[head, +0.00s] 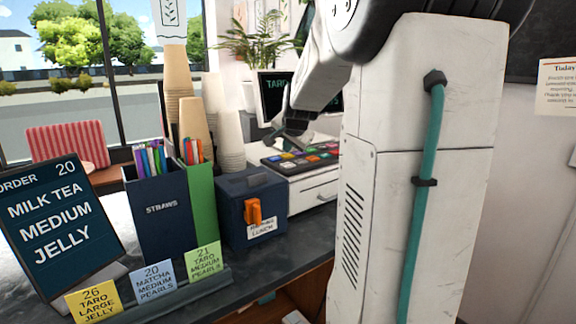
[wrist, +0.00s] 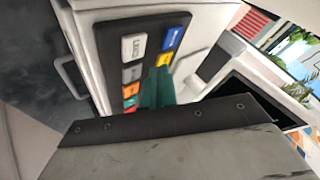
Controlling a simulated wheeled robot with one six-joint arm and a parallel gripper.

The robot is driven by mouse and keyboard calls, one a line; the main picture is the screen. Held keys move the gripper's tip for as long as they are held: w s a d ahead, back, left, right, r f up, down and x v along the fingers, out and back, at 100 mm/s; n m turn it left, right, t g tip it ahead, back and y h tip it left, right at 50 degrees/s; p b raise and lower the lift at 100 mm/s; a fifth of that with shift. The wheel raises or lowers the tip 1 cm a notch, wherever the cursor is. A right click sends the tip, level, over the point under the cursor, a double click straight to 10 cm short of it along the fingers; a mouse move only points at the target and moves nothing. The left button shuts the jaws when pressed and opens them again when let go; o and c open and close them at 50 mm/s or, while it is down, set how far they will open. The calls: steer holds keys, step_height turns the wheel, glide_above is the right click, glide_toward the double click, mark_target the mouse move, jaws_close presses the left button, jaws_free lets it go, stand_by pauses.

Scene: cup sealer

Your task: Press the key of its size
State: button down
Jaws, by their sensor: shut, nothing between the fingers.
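The key panel (head: 300,157) is a dark pad with several coloured keys, on top of a white machine with a drawer handle. In the wrist view the key panel (wrist: 152,22) shows a white key (wrist: 134,46), a blue key (wrist: 172,38), a grey key (wrist: 132,73) and orange keys; their labels are too small to read. My gripper (head: 290,143) is shut and empty at the panel's left part. In the wrist view its green fingertips (wrist: 158,86) cover some keys; I cannot tell whether they touch. An order board (head: 62,222) reads "ORDER 20 MILK TEA MEDIUM JELLY".
Stacked cups (head: 230,140), a dark straws box (head: 160,210), a green holder (head: 200,200) and a blue box with an orange handle (head: 252,207) stand left of the machine. Yellow, blue and green notes (head: 157,279) stand in front. A screen (head: 275,92) stands behind.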

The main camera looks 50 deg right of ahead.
steer(key=shift+r, duration=1.45)
